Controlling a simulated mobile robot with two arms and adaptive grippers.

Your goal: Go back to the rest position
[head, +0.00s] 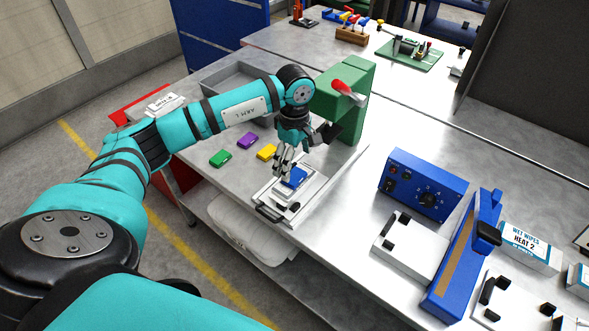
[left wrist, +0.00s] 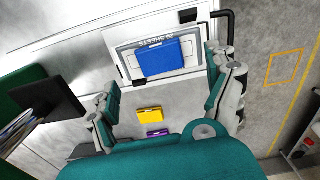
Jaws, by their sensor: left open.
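My left gripper (head: 284,168) is above the white fixture (head: 268,212) near the front edge of the metal bench, pointing down. In the left wrist view its fingers (left wrist: 160,72) are spread wide with nothing held between them. A blue block (head: 296,177) lies on a light labelled pad in the fixture, just beyond the fingertips; it also shows in the left wrist view (left wrist: 163,57). I cannot tell from these views whether a fingertip touches it. My right gripper is not in view.
Yellow (head: 267,152), purple (head: 247,140) and green (head: 220,158) blocks lie left of the fixture. A green machine with a red handle (head: 347,90) stands close behind the gripper. A blue control box (head: 424,185) and a blue sealer (head: 462,262) are at right. A grey tray (head: 228,78) lies behind my arm.

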